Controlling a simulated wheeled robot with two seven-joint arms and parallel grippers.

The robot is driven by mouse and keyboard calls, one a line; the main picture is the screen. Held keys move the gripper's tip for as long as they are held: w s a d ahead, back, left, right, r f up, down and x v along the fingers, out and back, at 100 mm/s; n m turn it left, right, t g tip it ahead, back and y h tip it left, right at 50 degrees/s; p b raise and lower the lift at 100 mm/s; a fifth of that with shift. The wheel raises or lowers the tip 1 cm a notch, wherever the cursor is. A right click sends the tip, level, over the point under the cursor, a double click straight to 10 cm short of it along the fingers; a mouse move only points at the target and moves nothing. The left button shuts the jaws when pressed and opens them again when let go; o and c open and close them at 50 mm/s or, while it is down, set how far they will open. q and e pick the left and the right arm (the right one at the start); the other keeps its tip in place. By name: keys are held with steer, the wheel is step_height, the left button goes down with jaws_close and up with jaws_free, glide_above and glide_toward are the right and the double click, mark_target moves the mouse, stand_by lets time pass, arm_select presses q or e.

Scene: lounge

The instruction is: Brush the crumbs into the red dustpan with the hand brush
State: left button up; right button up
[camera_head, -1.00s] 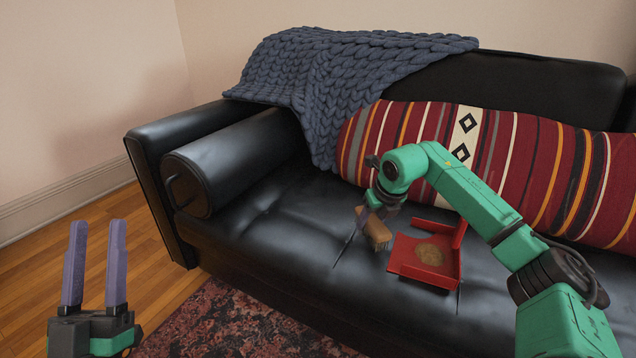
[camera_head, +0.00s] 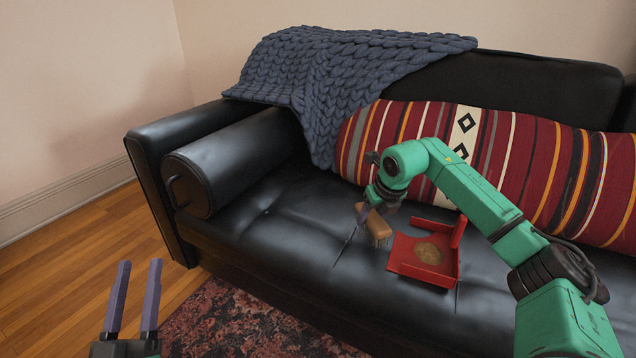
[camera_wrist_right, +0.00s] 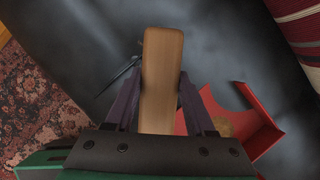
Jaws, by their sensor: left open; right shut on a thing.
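The red dustpan (camera_head: 408,264) lies on the black sofa seat, and a brown patch of crumbs (camera_head: 430,253) lies inside it. The dustpan also shows in the right wrist view (camera_wrist_right: 262,137), partly hidden by my gripper. My right gripper (camera_head: 370,207) is shut on the wooden hand brush (camera_head: 377,228), just left of the dustpan. In the right wrist view the brush's wooden back (camera_wrist_right: 162,75) sits between the two fingers. Its bristles point down at the seat; I cannot tell whether they touch it. My left gripper (camera_head: 135,298) is open and empty over the floor at the lower left.
The black sofa seat (camera_head: 290,225) is clear to the left of the brush. A striped cushion (camera_head: 540,170) lies along the backrest behind my right arm. A blue knitted blanket (camera_head: 320,75) drapes over the back. A patterned rug (camera_head: 225,325) lies in front.

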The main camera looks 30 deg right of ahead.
steer(key=shift+r, duration=0.2)
steer(key=shift+r+p, duration=0.25)
steer(key=shift+p, duration=0.1)
steer(key=shift+r, duration=0.25)
arm_select(q)
steer(key=shift+s+d+f+n+g+y, duration=0.35)
steer(key=shift+s+f+g, duration=0.65)
steer(key=shift+f, duration=3.15)
steer(key=shift+s+d+f+n+g+y, duration=0.35)
steer(key=shift+f+g, duration=1.25)
steer(key=shift+f, duration=2.5)
arm_select(e)
steer(key=shift+r+p, duration=0.2)
steer(key=shift+p, duration=0.25)
steer(key=shift+r, duration=0.25)
steer(key=shift+r+p, duration=0.3)
steer(key=shift+p, duration=0.2)
steer(key=shift+r+p, duration=0.35)
steer(key=shift+r, duration=0.05)
steer(key=shift+r+p, duration=0.45)
steer(key=shift+r, duration=0.35)
steer(key=shift+p, duration=0.3)
arm_select(q)
steer(key=s+f+g, duration=0.5)
steer(key=s+f, duration=0.4)
steer(key=f, duration=0.2)
steer(key=shift+s+a+f+g+y, duration=0.2)
steer(key=shift+s+a+g+y, duration=0.05)
steer(key=shift+g+y, duration=0.05)
